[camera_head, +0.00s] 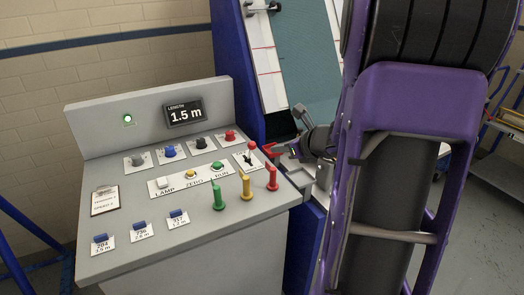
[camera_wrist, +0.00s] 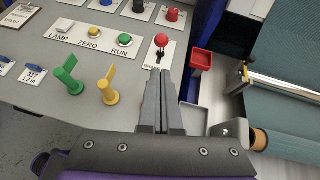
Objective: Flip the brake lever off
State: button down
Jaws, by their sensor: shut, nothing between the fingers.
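A small lever with a red ball knob (camera_head: 251,146) and a dark stem stands on a white plate near the right edge of the sloped grey console (camera_head: 120,260). I take it to be the brake lever; its label is too small to read. The knob also shows in the wrist view (camera_wrist: 162,41), just beyond my fingertips. My gripper (camera_wrist: 159,74) is shut and empty, pointing at the lever's base. The tips look close to the stem, but I cannot tell whether they touch. In the head view my arm fills the right side.
Green (camera_head: 218,195), yellow (camera_head: 246,187) and red (camera_head: 272,178) upright handles stand near the console's right front. LAMP, ZERO and RUN buttons lie left of the lever. A small red tray (camera_wrist: 202,63) sits right of the lever. A display (camera_head: 184,113) reads 1.5 m.

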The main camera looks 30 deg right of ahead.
jog(key=b, duration=0.2)
send_near(250, 152)
jog(key=x, duration=0.3)
jog(key=shift+w+d, duration=0.1)
jog(key=shift+w, duration=0.05)
jog(key=shift+r+p, duration=0.1)
jog(key=shift+p, duration=0.4)
